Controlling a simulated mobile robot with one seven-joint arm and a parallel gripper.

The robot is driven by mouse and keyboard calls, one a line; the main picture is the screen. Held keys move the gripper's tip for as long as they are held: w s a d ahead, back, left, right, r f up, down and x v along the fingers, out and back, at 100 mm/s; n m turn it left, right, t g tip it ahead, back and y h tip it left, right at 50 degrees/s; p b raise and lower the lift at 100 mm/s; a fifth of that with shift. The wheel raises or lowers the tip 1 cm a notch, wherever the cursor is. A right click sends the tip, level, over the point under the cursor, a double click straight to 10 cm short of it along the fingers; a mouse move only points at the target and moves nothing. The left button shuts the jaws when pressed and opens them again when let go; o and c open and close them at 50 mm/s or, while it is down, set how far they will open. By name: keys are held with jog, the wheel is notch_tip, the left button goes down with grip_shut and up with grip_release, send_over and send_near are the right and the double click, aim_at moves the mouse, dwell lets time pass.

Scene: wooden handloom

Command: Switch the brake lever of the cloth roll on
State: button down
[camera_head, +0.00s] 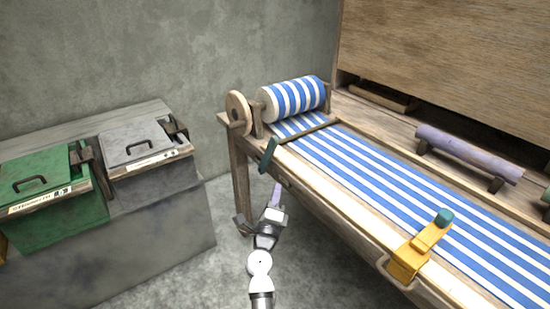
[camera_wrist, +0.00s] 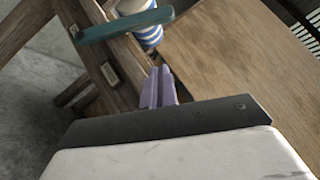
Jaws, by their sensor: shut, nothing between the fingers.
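The cloth roll (camera_head: 293,97), wound with blue and white striped cloth, sits at the far left end of the loom. A dark teal lever (camera_head: 269,154), apparently the brake lever, is on the loom's front side near the roll and slants upward. In the wrist view the teal lever (camera_wrist: 125,25) lies across the top left, with part of the striped roll (camera_wrist: 149,33) behind it. My gripper (camera_head: 277,192), with pale purple fingers, is in front of the loom and below the lever. The shut fingers (camera_wrist: 158,76) also show in the wrist view, empty and apart from the lever.
A wooden wheel (camera_head: 238,112) stands left of the roll. A yellow bracket (camera_head: 409,262) with a teal knob (camera_head: 443,217) is on the front rail at right. A green bin (camera_head: 45,205) and a grey bin (camera_head: 150,165) stand left. Floor between bins and loom is open.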

aim_at(267, 157)
jog(key=a+r+x, duration=0.1)
jog(key=a+x, duration=0.1)
jog(key=x, duration=1)
jog(key=shift+a, duration=0.35)
jog(key=shift+p, duration=0.3)
